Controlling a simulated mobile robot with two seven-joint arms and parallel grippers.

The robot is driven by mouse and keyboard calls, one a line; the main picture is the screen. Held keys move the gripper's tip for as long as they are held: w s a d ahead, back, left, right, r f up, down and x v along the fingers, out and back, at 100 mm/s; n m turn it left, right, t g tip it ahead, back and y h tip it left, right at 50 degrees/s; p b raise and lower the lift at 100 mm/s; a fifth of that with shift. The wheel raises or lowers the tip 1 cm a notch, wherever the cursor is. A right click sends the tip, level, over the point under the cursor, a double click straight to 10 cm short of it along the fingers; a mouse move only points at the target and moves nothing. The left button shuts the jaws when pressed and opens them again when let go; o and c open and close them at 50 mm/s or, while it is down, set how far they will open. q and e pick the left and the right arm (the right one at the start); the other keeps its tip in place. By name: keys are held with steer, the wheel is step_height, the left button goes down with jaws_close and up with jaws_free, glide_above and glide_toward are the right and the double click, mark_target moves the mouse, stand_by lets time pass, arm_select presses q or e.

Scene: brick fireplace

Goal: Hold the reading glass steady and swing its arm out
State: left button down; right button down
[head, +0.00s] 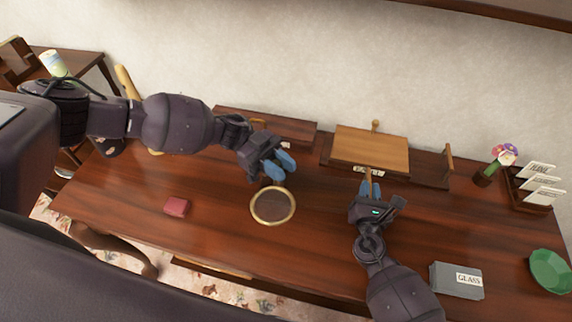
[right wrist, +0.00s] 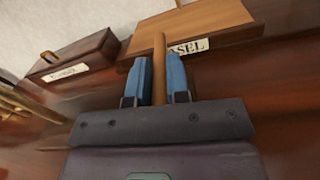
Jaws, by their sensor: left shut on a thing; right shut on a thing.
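The reading glass is a round brass-coloured ring (head: 256,218) in the head view, low over the middle of the table. My left gripper (head: 281,164) is at the ring's far edge, shut on part of the reading glass; its fingers and palm hide the gripped part. My right gripper (head: 370,188) is shut on an upright wooden rod, right of the ring and apart from it. In the right wrist view the rod (right wrist: 159,62) stands between the blue fingertips (right wrist: 159,80). I cannot tell whether the rod belongs to the reading glass.
A wooden easel board (head: 372,148) with a name label lies behind my right gripper. A red block (head: 177,207) is left of the ring. A grey GLASS box (head: 447,279), green dish (head: 550,270), flower vase (head: 484,176) and card rack (head: 526,194) stand at right. The table's front middle is clear.

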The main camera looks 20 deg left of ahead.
arm_select(q)
steer(key=shift+a, duration=0.15)
arm_select(e)
steer(key=shift+d, duration=0.15)
arm_select(q)
steer(key=c, duration=0.9)
jaws_free()
steer(key=v, duration=1.2)
arm_select(e)
steer(key=c, duration=1)
jaws_free()
steer(key=shift+s, duration=0.1)
